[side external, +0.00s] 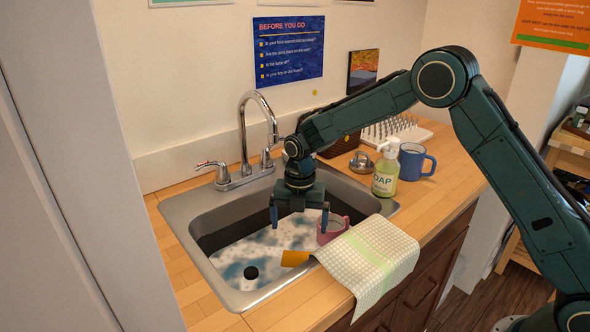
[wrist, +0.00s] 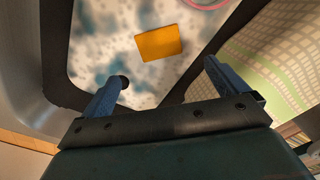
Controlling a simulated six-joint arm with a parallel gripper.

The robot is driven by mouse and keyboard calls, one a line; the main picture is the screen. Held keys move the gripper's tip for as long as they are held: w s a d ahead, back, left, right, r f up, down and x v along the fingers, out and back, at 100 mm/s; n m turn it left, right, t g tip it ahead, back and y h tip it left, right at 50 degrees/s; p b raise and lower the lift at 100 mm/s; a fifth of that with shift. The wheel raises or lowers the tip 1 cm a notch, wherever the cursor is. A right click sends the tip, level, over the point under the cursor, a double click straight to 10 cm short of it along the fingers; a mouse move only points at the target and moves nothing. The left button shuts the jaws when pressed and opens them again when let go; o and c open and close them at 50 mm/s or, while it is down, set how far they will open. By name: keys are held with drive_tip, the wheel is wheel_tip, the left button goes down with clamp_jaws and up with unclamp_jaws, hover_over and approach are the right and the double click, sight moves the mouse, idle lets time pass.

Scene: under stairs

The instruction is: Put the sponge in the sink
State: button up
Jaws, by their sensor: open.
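The orange-yellow sponge (side external: 295,258) is inside the sink (side external: 180,222), near the front wall of the basin and beside the towel. In the wrist view the sponge (wrist: 158,43) shows whole against the foamy white and blue bottom, apart from both fingers. I cannot tell if it lies flat on the bottom. My gripper (side external: 299,216) points down over the basin, open and empty. In the wrist view its two fingers (wrist: 166,74) are spread wide, with the sponge beyond the gap between them.
A pink mug (side external: 328,236) stands in the basin near the right finger. A checked towel (side external: 370,255) hangs over the front right rim. A faucet (side external: 246,130) rises behind the sink. A soap bottle (side external: 386,170) and blue mug (side external: 415,161) stand on the right counter.

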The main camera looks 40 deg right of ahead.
drive_tip(key=s+d+r+m+t, duration=0.2)
drive_tip(key=s+r+m, duration=0.55)
drive_tip(key=r, duration=0.25)
drive_tip(key=s+d+r+m+t, duration=0.1)
drive_tip(key=s+d+r+m, duration=0.2)
drive_tip(key=s+r+m, duration=0.45)
drive_tip(key=s+d+r+m+t, duration=0.1)
drive_tip(key=s+r+m, duration=0.1)
drive_tip(key=s+m, duration=0.3)
drive_tip(key=s+d+r+m+t, duration=0.1)
drive_tip(key=s+m, duration=0.5)
drive_tip(key=s, duration=0.8)
drive_tip(key=shift+s+d+r+m+t, duration=0.25)
drive_tip(key=shift+d+r+m+t, duration=0.05)
drive_tip(key=shift+r, duration=0.45)
